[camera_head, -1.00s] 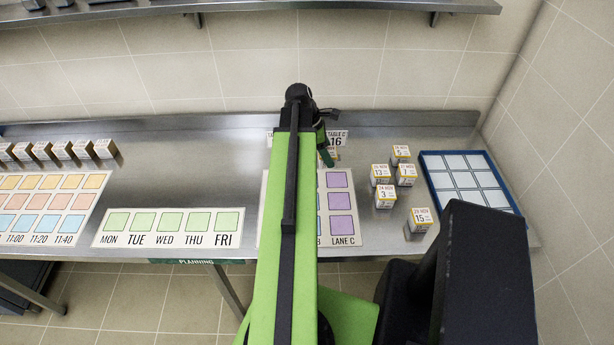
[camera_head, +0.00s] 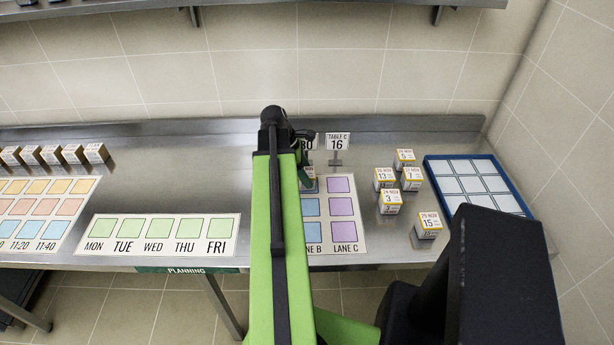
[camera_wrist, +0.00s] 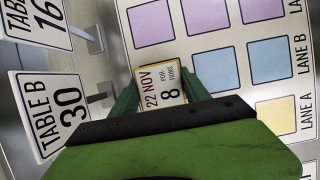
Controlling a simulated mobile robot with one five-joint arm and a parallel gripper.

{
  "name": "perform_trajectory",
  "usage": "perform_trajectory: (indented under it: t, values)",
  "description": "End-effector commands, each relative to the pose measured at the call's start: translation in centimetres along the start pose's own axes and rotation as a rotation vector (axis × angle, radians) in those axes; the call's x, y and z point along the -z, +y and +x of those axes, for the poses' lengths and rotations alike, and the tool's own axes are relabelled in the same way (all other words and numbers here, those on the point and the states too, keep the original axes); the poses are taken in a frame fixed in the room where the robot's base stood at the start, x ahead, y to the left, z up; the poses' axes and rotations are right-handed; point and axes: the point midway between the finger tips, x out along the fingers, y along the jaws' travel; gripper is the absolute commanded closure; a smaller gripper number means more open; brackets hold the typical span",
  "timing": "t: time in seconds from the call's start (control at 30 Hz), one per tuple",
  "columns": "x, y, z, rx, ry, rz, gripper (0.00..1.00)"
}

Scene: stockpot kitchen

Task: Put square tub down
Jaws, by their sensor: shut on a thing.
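My gripper (camera_wrist: 162,92) is shut on a square tub (camera_wrist: 160,85) with a white label reading "22 NOV, 8 portions" and a yellow edge. In the head view the tub (camera_head: 309,171) shows only in part beside my gripper (camera_head: 305,180). It is at the far end of the lane mat (camera_head: 358,241), around the column of blue Lane B squares (camera_head: 311,207). In the wrist view it covers the place beside the visible blue squares (camera_wrist: 213,68). I cannot tell whether its base touches the mat. The purple Lane C squares (camera_head: 342,207) are bare.
The "Table C 16" sign (camera_head: 337,142) and "Table B 30" sign (camera_wrist: 52,114) stand just beyond the mat. Several tubs (camera_head: 391,201) stand right of the mat, before a blue-rimmed tray (camera_head: 437,183). The weekday mat (camera_head: 158,249) lies left, its squares empty.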

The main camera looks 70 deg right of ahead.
Motion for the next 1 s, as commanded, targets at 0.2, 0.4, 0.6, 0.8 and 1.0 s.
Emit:
perform_trajectory:
  t: [0.2,0.4,0.6,0.8,1.0]
  values:
    - [0.1,0.0,0.2,0.0,0.0,0.0,0.41]
    - [0.1,0.0,0.2,0.0,0.0,-0.001,0.24]
    - [0.1,0.0,0.2,0.0,0.0,-0.001,0.24]
    - [-0.1,0.0,-1.1,-0.001,0.0,-0.002,0.24]
    - [-0.3,0.0,-5.0,-0.001,0.0,-0.003,0.24]
